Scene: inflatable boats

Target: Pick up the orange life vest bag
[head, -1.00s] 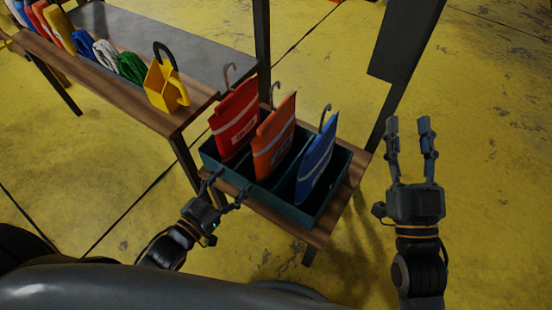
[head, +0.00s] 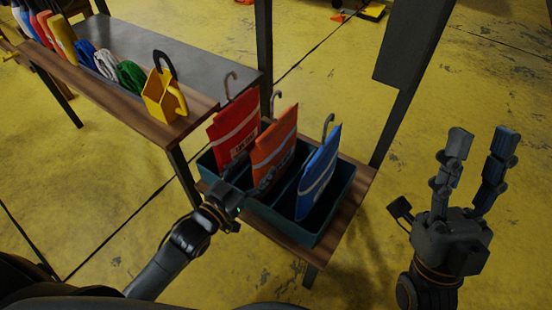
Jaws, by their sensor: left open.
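The orange life vest bag (head: 275,138) stands upright, leaning slightly, in the middle of a dark teal bin (head: 337,200), with a hook at its top. A red bag (head: 233,125) stands to its left and a blue bag (head: 319,170) to its right. My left gripper (head: 251,171) is open at the bin's near side. One finger overlaps the red bag and the other overlaps the lower part of the orange bag; I cannot tell whether either touches. My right gripper (head: 482,140) is open and empty, to the right of the bin.
The bin rests on a wooden shelf (head: 357,190). A higher wooden shelf (head: 120,103) at the left holds a yellow hooked holder (head: 163,97), coiled ropes (head: 106,65) and more bags. A dark post (head: 408,40) rises behind the bin. The yellow floor at right is clear.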

